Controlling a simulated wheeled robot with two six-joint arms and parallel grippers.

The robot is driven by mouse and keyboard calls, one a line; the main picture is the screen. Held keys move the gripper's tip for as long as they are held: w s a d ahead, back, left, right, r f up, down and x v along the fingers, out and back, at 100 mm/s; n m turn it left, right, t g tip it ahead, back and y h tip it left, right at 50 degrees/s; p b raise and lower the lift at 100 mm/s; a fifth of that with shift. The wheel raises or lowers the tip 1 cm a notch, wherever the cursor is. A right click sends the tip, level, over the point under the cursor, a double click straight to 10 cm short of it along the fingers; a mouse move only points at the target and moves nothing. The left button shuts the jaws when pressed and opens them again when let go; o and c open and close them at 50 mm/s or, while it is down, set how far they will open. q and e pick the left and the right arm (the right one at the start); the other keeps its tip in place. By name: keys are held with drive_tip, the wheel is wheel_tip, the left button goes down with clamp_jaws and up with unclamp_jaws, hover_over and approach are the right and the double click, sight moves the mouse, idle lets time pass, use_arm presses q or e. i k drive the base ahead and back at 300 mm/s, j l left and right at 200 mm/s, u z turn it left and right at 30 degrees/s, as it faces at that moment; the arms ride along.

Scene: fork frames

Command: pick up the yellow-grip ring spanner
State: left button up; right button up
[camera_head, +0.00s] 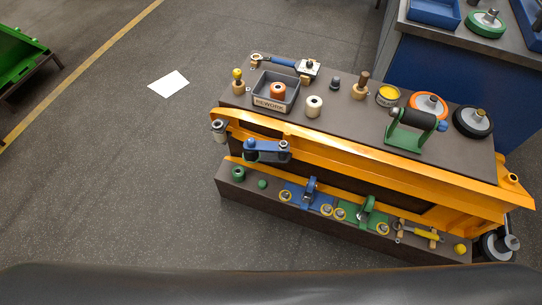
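The yellow-grip ring spanner (426,235) appears to be the small tool on the right part of the low front shelf (235,191). Its yellow grip points right and its grey end points left. It seems to lie across two small wooden rests (434,240). Neither of my grippers shows in the head view, so I cannot see how they stand relative to the spanner.
A yellow rail (330,146) runs above the low shelf. A yellow ball (460,249) sits right of the spanner, and a green bracket (368,211) left of it. The upper deck holds a grey REWORK bin (269,103) and wheels. Floor at left is mostly clear.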

sight(442, 239)
drive_tip(key=z, duration=1.85)
drive_tip(key=i+z, duration=0.15)
drive_tip(key=z, duration=0.2)
drive_tip(key=i+z, duration=0.2)
drive_tip(key=z, duration=0.15)
drive_tip(key=i+j+z, duration=0.1)
drive_tip(key=z, duration=0.3)
drive_tip(key=i, duration=0.05)
